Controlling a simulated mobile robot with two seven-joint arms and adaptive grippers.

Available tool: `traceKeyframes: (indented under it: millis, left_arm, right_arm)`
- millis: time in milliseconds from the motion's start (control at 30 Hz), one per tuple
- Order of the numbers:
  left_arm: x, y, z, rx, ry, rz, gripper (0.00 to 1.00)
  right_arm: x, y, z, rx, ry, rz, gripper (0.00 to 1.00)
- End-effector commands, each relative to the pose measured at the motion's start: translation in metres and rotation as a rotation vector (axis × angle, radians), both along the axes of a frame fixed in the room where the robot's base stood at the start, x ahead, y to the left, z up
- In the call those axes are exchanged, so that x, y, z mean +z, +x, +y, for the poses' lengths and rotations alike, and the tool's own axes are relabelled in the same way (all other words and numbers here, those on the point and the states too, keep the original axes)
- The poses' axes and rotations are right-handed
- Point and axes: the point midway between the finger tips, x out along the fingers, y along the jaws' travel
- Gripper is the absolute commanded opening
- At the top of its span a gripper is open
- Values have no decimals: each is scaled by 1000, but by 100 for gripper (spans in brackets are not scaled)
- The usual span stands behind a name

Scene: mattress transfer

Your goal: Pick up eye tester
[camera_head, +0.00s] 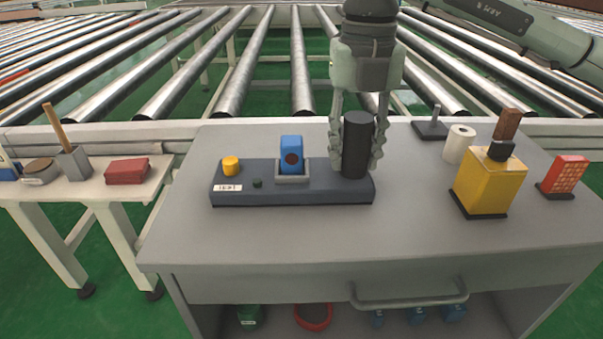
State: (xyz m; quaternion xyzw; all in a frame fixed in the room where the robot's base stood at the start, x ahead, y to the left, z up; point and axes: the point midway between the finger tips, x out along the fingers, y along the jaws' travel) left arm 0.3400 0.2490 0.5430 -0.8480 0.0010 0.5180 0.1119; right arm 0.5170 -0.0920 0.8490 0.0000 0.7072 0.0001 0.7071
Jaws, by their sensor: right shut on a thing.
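The eye tester (290,196) looks like a long dark grey base with a "TEST" label, lying flat on the grey desk. On it are a yellow knob (230,166), a small dark green button, a blue part (291,154) in a grey holder, and an upright black cylinder (356,145) at its right end. My right gripper (357,155) points down from above, its fingers on either side of the black cylinder and shut on it. The base appears to rest on the desk. My left gripper is not in view.
Right of the tester on the desk (300,240) stand a white roll (459,144), a yellow box (487,183), a red item (563,175) and a dark stand (431,128). A lower white table (90,192) is at left. Rollers (297,70) lie behind. The desk's front is clear.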

Motion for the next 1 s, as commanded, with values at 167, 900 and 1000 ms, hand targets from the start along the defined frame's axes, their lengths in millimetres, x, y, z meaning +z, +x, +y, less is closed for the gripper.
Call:
traceKeyframes:
  millis: [167, 900, 1000]
  left_arm:
    - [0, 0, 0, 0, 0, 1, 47]
    - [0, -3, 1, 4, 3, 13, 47]
    - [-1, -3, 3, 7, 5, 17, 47]
  right_arm:
    - [0, 0, 0, 0, 0, 0, 0]
    - [39, 1, 1, 0, 3, -4, 0]
    - [46, -2, 8, 3, 2, -3, 0]
